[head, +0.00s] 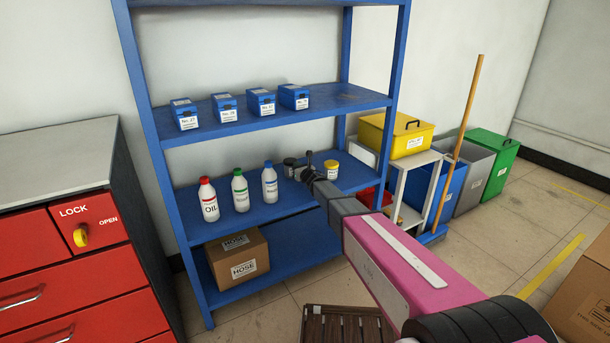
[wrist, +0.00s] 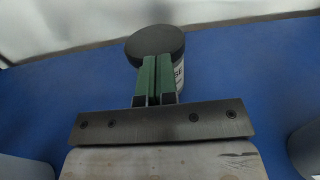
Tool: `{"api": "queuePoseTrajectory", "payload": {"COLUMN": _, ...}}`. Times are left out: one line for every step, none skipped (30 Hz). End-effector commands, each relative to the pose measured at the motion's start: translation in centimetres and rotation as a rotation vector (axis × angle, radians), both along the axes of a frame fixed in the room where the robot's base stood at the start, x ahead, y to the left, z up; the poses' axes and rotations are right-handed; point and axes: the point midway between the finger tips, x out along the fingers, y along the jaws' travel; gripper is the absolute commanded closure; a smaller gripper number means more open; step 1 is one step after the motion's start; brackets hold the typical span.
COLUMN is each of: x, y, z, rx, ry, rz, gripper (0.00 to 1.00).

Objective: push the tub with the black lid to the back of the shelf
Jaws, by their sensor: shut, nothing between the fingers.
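The tub with the black lid (wrist: 180,78) stands upright on the blue middle shelf, straight ahead of my gripper (wrist: 158,62) in the wrist view. The green-padded fingers are together with nothing between them. They cover part of the tub's front; part of its white label shows at their right. I cannot tell whether the fingertips touch it. In the head view a small dark-lidded tub (head: 289,168) shows just left of my gripper (head: 307,170), which reaches in over the shelf from the right.
A yellow-lidded tub (head: 331,170) stands right of my gripper. Three bottles (head: 240,190) stand to the left on the same shelf (head: 285,208). Blue boxes (head: 262,103) line the shelf above. A cardboard hose box (head: 238,258) sits below. The wall (wrist: 60,22) is behind the shelf.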

Motion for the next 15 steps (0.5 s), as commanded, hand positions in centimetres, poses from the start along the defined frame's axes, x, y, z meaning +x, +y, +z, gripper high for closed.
{"api": "queuePoseTrajectory", "payload": {"x": 1.7, "y": 1.0, "z": -0.2, "rx": 0.0, "ry": 0.0, "rz": 0.0, "gripper": 1.0}}
{"api": "queuePoseTrajectory", "payload": {"x": 2.3, "y": 1.3, "z": -0.2, "rx": 0.0, "ry": 0.0, "rz": 0.0, "gripper": 1.0}}
{"api": "queuePoseTrajectory", "payload": {"x": 2.9, "y": 1.8, "z": -0.2, "rx": -0.001, "ry": 0.001, "rz": 0.0, "gripper": 1.0}}
{"api": "queuePoseTrajectory", "payload": {"x": 3.3, "y": 2.1, "z": -0.2, "rx": -0.001, "ry": 0.001, "rz": 0.0, "gripper": 1.0}}
{"api": "queuePoseTrajectory", "payload": {"x": 3.7, "y": 2.3, "z": -0.2, "rx": -0.001, "ry": 0.001, "rz": 0.0, "gripper": 1.0}}
{"api": "queuePoseTrajectory", "payload": {"x": 4.0, "y": 2.6, "z": -0.1, "rx": -0.001, "ry": 0.001, "rz": 0.0, "gripper": 1.0}}
{"api": "queuePoseTrajectory", "payload": {"x": 4.2, "y": 2.8, "z": -0.1, "rx": -0.001, "ry": 0.001, "rz": 0.0, "gripper": 1.0}}
{"api": "queuePoseTrajectory", "payload": {"x": 4.4, "y": 2.9, "z": -0.1, "rx": 0.0, "ry": 0.0, "rz": 0.0, "gripper": 1.0}}
{"api": "queuePoseTrajectory", "payload": {"x": 4.5, "y": 3.0, "z": -0.1, "rx": -0.001, "ry": 0.001, "rz": 0.0, "gripper": 1.0}}
{"api": "queuePoseTrajectory", "payload": {"x": 4.6, "y": 3.1, "z": -0.1, "rx": -0.001, "ry": 0.001, "rz": 0.0, "gripper": 1.0}}
{"api": "queuePoseTrajectory", "payload": {"x": 4.6, "y": 3.1, "z": 0.0, "rx": -0.001, "ry": 0.001, "rz": 0.0, "gripper": 1.0}}
{"api": "queuePoseTrajectory", "payload": {"x": 4.6, "y": 3.1, "z": 0.0, "rx": -0.001, "ry": 0.001, "rz": 0.0, "gripper": 1.0}}
{"api": "queuePoseTrajectory", "payload": {"x": 4.5, "y": 3.1, "z": 0.0, "rx": -0.001, "ry": 0.001, "rz": 0.0, "gripper": 1.0}}
{"api": "queuePoseTrajectory", "payload": {"x": 4.5, "y": 3.1, "z": 0.0, "rx": -0.001, "ry": 0.001, "rz": 0.0, "gripper": 1.0}}
{"api": "queuePoseTrajectory", "payload": {"x": 4.5, "y": 3.0, "z": 0.0, "rx": -0.001, "ry": 0.001, "rz": 0.0, "gripper": 1.0}}
